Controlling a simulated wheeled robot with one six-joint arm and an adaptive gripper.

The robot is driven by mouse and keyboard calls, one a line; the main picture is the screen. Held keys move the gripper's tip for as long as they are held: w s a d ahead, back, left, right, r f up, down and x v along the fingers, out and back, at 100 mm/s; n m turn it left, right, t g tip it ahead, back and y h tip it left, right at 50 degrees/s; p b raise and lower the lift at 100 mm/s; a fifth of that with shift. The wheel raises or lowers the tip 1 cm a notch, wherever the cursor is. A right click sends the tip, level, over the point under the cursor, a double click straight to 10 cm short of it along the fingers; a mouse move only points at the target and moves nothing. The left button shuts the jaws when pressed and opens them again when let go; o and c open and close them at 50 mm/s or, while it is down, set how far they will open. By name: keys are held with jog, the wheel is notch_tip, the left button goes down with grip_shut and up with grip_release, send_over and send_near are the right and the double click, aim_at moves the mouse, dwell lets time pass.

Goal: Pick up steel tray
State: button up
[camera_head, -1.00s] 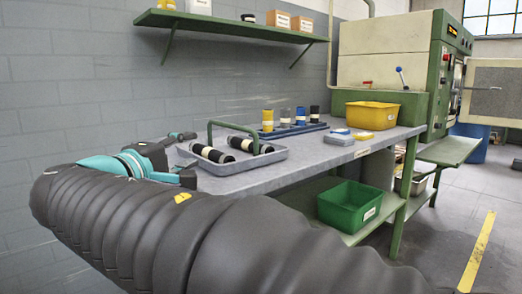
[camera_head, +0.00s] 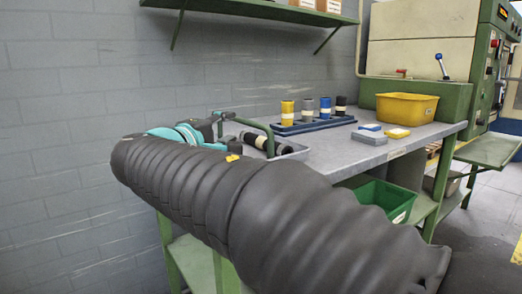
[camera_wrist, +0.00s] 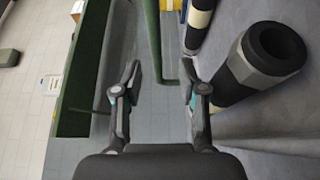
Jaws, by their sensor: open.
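The steel tray (camera_head: 301,152) is a grey tray with a green bar handle on the bench in the head view, partly hidden behind my arm. Black cylinders with pale bands (camera_head: 262,142) lie in it. My gripper (camera_head: 227,121) is at the tray's left, close to the handle (camera_head: 262,126). In the wrist view my gripper (camera_wrist: 161,74) is open, its two fingers apart. The green handle (camera_wrist: 154,35) shows between and beyond the fingertips, and I cannot tell if they touch it. A banded black cylinder (camera_wrist: 255,62) lies just right of the right finger.
A blue rack (camera_head: 310,127) with several upright cylinders stands behind the tray. A green bin (camera_head: 385,198) is on the lower shelf. A green wall shelf (camera_head: 255,9) hangs above.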

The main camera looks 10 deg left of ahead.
aim_at(240, 120)
jog(key=shift+p+x, duration=0.35)
jog(key=shift+x, duration=3.1)
jog(key=shift+r, duration=0.2)
grip_shut()
jog(key=shift+r, duration=0.1)
